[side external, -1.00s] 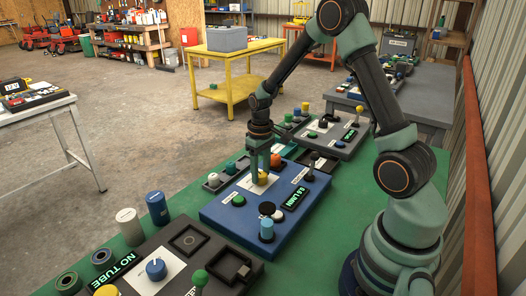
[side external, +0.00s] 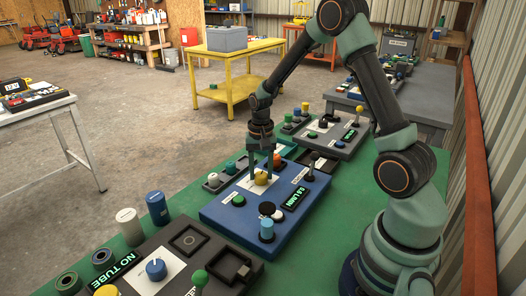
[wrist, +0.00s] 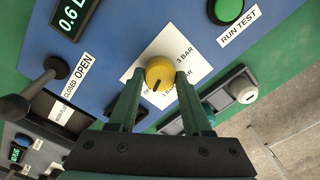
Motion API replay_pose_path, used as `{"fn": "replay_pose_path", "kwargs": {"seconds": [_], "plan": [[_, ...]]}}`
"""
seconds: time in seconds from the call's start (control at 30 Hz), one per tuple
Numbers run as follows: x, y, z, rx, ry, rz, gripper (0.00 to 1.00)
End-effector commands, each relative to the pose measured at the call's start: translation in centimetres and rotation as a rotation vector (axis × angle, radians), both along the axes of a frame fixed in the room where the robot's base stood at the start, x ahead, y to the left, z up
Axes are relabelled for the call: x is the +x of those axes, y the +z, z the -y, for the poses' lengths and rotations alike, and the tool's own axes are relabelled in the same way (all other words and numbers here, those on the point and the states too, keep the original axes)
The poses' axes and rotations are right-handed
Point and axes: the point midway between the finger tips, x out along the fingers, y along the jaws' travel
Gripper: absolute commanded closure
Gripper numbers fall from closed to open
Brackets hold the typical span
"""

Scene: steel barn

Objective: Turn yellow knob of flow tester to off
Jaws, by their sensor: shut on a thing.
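The flow tester is a blue panel (side external: 225,208) on the green bench. Its yellow knob (side external: 261,178) stands on a white label plate; it also shows in the wrist view (wrist: 160,70). My gripper (side external: 263,172) reaches straight down over the knob, with one finger on each side. In the wrist view my gripper (wrist: 158,88) is shut on the knob. The knob's dark pointer line points down and slightly left in that view, near the lower labels, which my fingers partly hide. The 3 BAR label lies upper right of the knob. The display (side external: 295,198) reads about 0.6 L/MIN.
A green RUN TEST button (wrist: 229,10) and a black lever (wrist: 40,88) beside OPEN and CLOSED labels flank the knob. A light blue cylinder (side external: 267,229) stands on the panel's near edge. A dark NO TUBE panel (side external: 205,255) lies nearer the camera.

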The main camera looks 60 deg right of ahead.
Motion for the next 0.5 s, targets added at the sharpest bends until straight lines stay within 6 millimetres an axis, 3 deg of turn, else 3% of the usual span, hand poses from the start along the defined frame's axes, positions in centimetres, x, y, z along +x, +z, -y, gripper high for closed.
{"fn": "replay_pose_path", "kwargs": {"seconds": [0.5], "plan": [[-0.02,0.18,0.01,0.000,-0.086,-0.001,1.00]]}}
